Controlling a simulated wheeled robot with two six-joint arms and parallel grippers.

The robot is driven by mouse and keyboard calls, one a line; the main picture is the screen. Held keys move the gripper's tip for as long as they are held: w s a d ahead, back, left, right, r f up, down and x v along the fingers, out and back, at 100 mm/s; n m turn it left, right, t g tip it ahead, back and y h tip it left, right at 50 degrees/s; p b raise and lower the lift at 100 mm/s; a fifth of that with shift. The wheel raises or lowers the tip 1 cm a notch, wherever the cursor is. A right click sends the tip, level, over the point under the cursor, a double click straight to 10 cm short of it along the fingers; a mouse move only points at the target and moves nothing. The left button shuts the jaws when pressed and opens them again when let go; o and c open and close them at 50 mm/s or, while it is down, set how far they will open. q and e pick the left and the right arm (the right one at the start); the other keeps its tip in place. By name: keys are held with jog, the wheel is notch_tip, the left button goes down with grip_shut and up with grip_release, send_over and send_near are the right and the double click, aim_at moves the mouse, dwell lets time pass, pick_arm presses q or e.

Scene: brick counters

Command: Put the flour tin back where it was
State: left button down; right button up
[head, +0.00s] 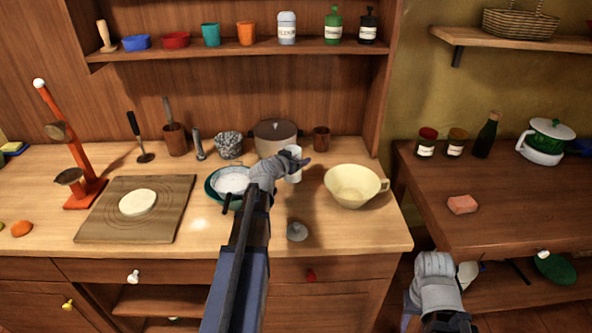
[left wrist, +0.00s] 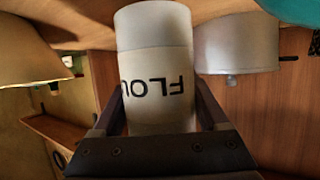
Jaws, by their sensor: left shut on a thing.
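My left gripper (head: 292,160) is shut on the white flour tin (head: 294,176) above the counter, between the plate stack and the cream bowl. In the left wrist view the flour tin (left wrist: 156,60) sits between my two fingers, with its dark letters "FLOU" upside down. My gripper and forearm hide part of it in the head view. A small grey lid with a knob (head: 297,231) lies on the counter in front of it. My right gripper (head: 437,268) is low at the right, in front of the side counter; its jaws do not show clearly.
The upper shelf (head: 230,54) holds cups, bowls and several labelled containers. The cream bowl (head: 352,187) stands right of the tin, a lidded pot (head: 275,138) behind it, a dish with white contents (head: 230,181) to the left. The counter's front right is clear.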

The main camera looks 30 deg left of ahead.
pick_arm(q)
notch_tip(320, 180, down, 3)
jog(key=shift+f+b, duration=0.15)
jog(key=shift+b, duration=1.1)
jog(key=shift+c, duration=1.8)
grip_release()
jog(key=o, duration=0.4)
jog(key=shift+c, duration=0.2)
